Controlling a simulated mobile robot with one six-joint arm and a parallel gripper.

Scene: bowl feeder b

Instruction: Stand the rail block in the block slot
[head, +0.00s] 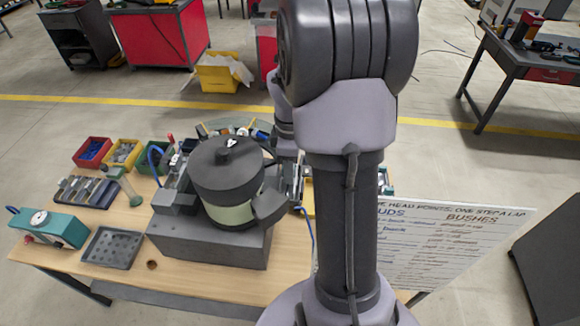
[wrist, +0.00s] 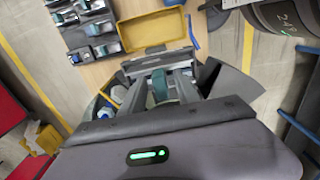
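My gripper (wrist: 160,84) reaches up from the bottom of the wrist view, with its fingers spread apart on either side of a teal piece (wrist: 160,86). I cannot tell whether the fingers press on this piece or whether it is the rail block. A grey, frame-like part (wrist: 157,56) lies just beyond the fingertips. I cannot pick out the block slot for sure. A dark rack (wrist: 73,38) with several compartments holding silver and teal parts stands at the upper left of the wrist view. In the head view, my arm hides the gripper and the work area behind it.
A yellow tray (wrist: 152,22) lies beyond the fingers. A whiteboard (head: 450,235) stands at the table's right.

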